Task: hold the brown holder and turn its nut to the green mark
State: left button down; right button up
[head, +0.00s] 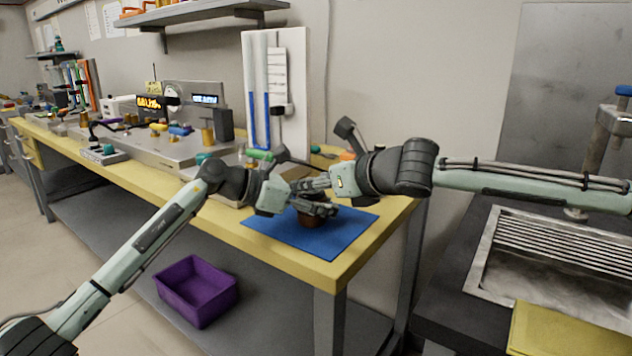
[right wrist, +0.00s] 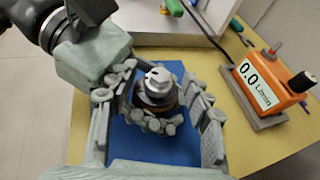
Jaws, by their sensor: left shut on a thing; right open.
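The brown holder (head: 310,221) stands on the blue mat (head: 290,238) near the table's front corner. My left gripper (head: 318,207) is shut on it from the left, its fingers hiding much of its side. In the right wrist view, the grey metal nut (right wrist: 157,84) sits on top, with a little brown body (right wrist: 171,107) showing below it. My right gripper (head: 314,184) is open just above the holder. In the right wrist view its two fingers (right wrist: 157,108) stand left and right of the nut, apart from it. I cannot make out the green mark.
An orange flow meter (right wrist: 268,80) reading 0.0 stands beside the mat. Behind are a panel with blue columns (head: 290,85) and a metal instrument bench (head: 150,143). A purple bin (head: 196,290) is on the lower shelf; a sink (head: 540,262) is at right.

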grip_shut()
dwell(0.4)
jog(key=shift+f, duration=0.1)
jog(key=shift+s+a+m+t+h, duration=0.1)
jog(key=shift+a+m+t+h, duration=0.15)
jog(key=shift+m+h, duration=0.25)
jog(key=shift+m+t+h, duration=0.45)
jog(key=shift+m+h, duration=0.25)
jog(key=shift+h, duration=0.1)
jog(key=shift+a+m+t+h, duration=0.15)
jog(key=shift+m+t+h, duration=0.15)
jog(key=shift+m+h, duration=0.9)
jog(key=shift+a+m+t+h, duration=0.1)
jog(key=shift+m+t+h, duration=0.2)
jog(key=shift+m+h, duration=0.9)
jog(key=shift+h, duration=0.3)
